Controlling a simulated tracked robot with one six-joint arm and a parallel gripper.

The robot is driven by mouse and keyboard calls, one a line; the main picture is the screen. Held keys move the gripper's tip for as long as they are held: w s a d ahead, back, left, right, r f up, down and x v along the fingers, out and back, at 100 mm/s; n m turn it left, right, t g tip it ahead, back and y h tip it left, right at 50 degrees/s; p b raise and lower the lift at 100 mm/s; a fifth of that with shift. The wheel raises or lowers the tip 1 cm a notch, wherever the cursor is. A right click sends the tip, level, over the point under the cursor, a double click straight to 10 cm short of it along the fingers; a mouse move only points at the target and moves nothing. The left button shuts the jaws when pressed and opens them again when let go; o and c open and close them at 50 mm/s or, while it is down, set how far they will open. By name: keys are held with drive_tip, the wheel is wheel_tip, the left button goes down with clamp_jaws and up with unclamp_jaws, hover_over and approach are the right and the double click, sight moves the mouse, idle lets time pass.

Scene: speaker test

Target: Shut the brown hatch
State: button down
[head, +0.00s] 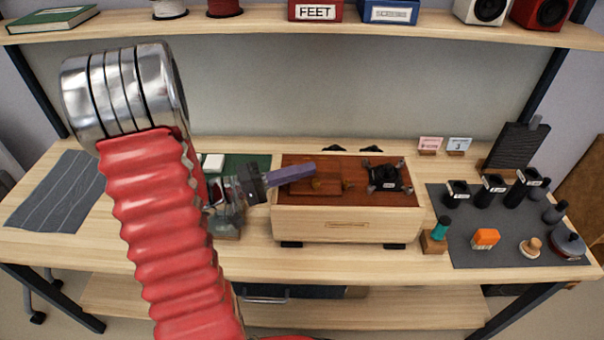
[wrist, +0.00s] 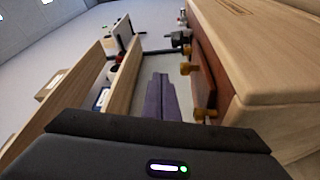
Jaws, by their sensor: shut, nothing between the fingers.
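The brown hatch (head: 300,187) is in the reddish-brown top of a pale wooden box (head: 347,226) at the middle of the table. My gripper (head: 313,168) has purple fingers, shut and empty, reaching over the left part of the brown top. The fingers (wrist: 158,78) point away from the wrist camera. They partly cover the hatch in the head view. I cannot tell how far the hatch stands open, or whether the fingers touch it.
A black four-armed device (head: 386,177) sits on the right of the box top. A dark mat (head: 465,251) at the right carries several dark containers and small items. A teal-handled tool (head: 440,229) stands in a wooden block beside the box. A shelf (head: 270,25) runs above the table.

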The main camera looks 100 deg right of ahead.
wheel_tip(320, 180, up, 2)
drive_tip(key=shift+r, duration=0.15)
drive_tip(key=shift+w+r, duration=0.1)
drive_tip(key=shift+w, duration=0.05)
drive_tip(key=w+d+f, duration=0.1)
drive_tip(key=w+f, duration=0.2)
drive_tip(key=w, duration=0.6)
drive_tip(key=shift+d+f, duration=0.15)
drive_tip(key=shift+d, duration=0.15)
idle(0.4)
